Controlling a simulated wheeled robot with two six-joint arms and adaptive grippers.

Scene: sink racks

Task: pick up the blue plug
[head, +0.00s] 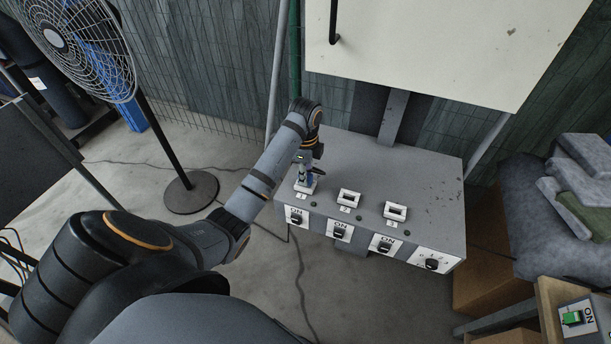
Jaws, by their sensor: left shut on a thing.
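The blue plug (310,178) shows as a small patch of blue at the left end of the grey control box (385,165). It is at the leftmost white socket (305,187), and I cannot tell whether it is still seated in it. My left gripper (307,177) reaches down from above and is shut on the plug, hiding most of it. My right gripper is not in view.
A white cabinet (440,50) hangs behind. A fan (190,190) stands left, and grey cloth bundles (560,220) lie right.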

